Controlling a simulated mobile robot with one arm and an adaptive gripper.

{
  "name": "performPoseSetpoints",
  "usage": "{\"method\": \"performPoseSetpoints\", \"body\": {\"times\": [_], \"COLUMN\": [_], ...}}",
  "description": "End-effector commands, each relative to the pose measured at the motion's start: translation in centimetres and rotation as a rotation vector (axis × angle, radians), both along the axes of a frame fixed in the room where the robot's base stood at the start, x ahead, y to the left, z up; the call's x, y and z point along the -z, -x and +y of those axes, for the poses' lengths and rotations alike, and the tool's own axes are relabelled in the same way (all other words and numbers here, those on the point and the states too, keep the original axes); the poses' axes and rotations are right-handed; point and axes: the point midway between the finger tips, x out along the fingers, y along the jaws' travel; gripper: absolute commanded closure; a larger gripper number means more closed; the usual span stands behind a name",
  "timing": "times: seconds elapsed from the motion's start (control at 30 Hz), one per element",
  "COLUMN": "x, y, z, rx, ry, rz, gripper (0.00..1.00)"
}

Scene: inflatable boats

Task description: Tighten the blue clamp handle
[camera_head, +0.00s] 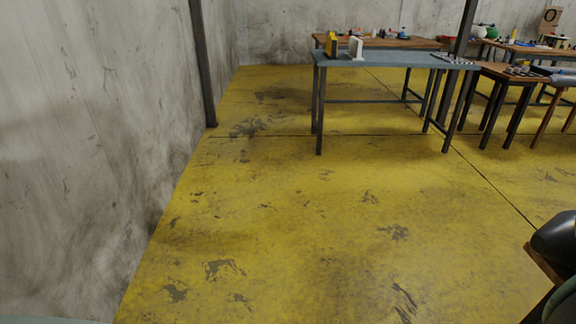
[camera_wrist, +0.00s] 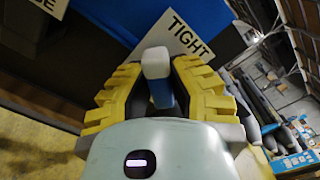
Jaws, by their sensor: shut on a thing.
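The clamp handle (camera_wrist: 161,93) shows in the wrist view as a short blue bar with a white end. It stands between the yellow ridged fingers of my gripper (camera_wrist: 158,88), which is shut on it. A white sign reading "TIGHT" (camera_wrist: 180,36) is just beyond the handle and partly covered by it and the right finger. Part of another white label (camera_wrist: 50,4), with a letter "E" readable, is at the top left. The clamp's body under the handle is hidden by my gripper. The head view shows neither handle nor gripper.
A blue surface (camera_wrist: 205,16) lies behind the sign. Shelving and grey items (camera_wrist: 262,100) are at the right of the wrist view. In the head view, a grey-topped table (camera_head: 400,62) and wooden tables stand at the back right; the yellow floor (camera_head: 270,220) ahead is clear, with a wall at left.

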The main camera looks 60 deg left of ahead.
Motion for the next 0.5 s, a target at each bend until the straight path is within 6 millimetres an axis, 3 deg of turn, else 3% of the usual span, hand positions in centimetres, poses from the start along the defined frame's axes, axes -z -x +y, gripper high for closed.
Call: {"method": "performPoseSetpoints", "body": {"times": [0.1,0.5], "x": [0.38,0.49], "y": [0.05,0.05], "z": [0.02,0.03], "rx": [0.000,0.000], "ry": [-0.077,-0.121], "rz": [-0.038,-0.061], "gripper": [1.00,1.00]}}
